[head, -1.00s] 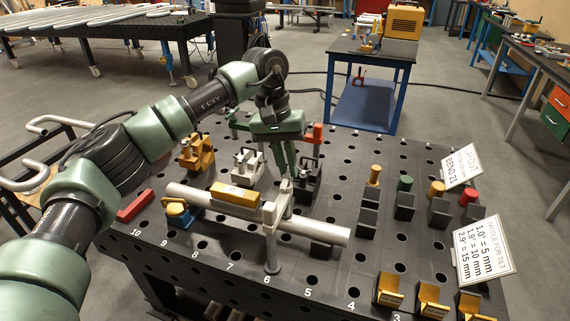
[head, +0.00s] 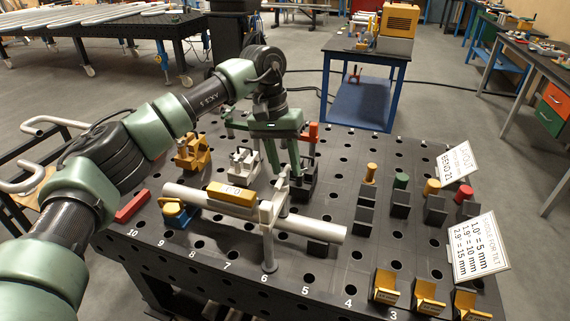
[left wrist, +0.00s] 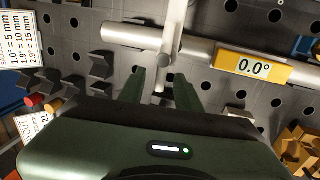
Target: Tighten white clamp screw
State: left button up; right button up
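The white clamp (head: 267,240) stands at the table's front edge, its arm reaching over a grey pipe (head: 325,229). Its screw end (head: 283,180) points back towards my left gripper (head: 287,171). In the left wrist view the clamp (left wrist: 174,35) runs up across the pipe (left wrist: 125,33). My left gripper (left wrist: 160,84) is open there, with one green finger on each side of the clamp's near end. Gaps seem to show beside that end, but contact is hard to judge. My right gripper is in neither view.
Angled blocks and signs fill the right side.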

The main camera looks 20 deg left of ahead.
pick_arm(q)
jog(key=shift+a+r, duration=0.1)
jog(key=shift+r, duration=0.25)
notch_tip(320, 180, up, 7)
jog(key=a+b, duration=0.1)
jog(key=shift+a, duration=0.2)
jog(key=shift+f, duration=0.1)
